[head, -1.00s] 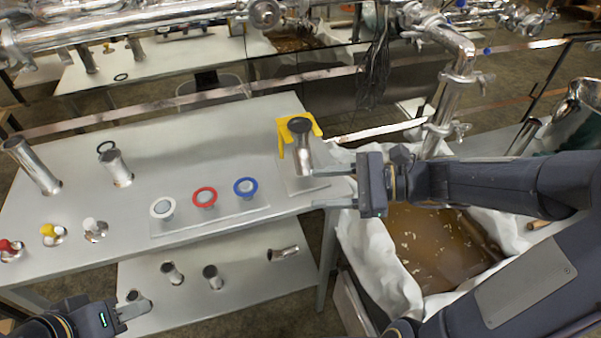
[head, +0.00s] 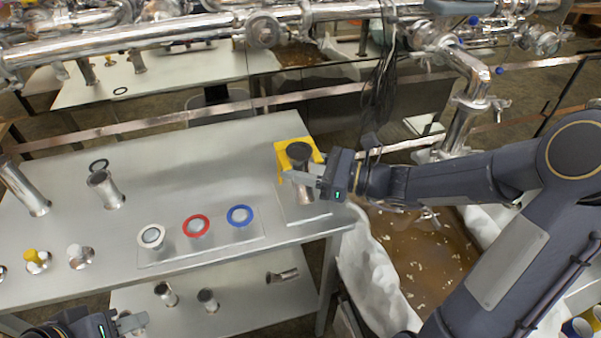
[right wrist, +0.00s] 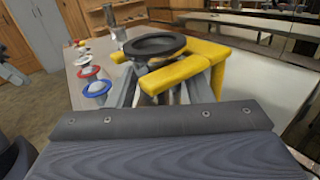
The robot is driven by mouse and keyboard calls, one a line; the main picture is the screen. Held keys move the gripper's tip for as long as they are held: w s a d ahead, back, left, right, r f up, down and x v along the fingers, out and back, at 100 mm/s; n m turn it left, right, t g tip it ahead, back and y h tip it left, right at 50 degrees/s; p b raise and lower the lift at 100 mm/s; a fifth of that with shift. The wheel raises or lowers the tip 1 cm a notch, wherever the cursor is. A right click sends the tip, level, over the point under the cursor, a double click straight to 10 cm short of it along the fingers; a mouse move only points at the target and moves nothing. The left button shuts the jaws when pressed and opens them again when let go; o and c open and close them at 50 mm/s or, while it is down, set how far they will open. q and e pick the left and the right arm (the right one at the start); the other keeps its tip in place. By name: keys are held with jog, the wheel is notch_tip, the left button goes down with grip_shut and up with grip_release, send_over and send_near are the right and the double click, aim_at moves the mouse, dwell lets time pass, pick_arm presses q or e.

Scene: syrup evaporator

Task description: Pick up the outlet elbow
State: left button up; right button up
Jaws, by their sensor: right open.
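The outlet elbow (head: 299,153), a metal piece with a black ring on its top end, stands upright at the yellow holder (head: 282,158) near the table's right end. In the right wrist view its black ring (right wrist: 157,44) is ahead of my gripper, with the yellow holder (right wrist: 178,72) around its near side. My right gripper (head: 298,178) is open at the elbow's near side, below the ring. Its fingers partly hide the elbow's body, and I cannot tell whether they touch it. My left gripper (head: 128,322) is at the bottom left, away from the elbow; its jaw opening is unclear.
White (head: 151,237), red (head: 196,226) and blue (head: 239,216) rings stand on a plate left of the elbow. A lined tub of brown liquid (head: 415,255) is right of the table.

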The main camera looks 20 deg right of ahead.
jog(key=c, duration=0.8)
jog(key=shift+r, duration=0.15)
jog(key=shift+r, duration=0.2)
jog(key=s, duration=1.8)
jog(key=shift+d+p, duration=0.3)
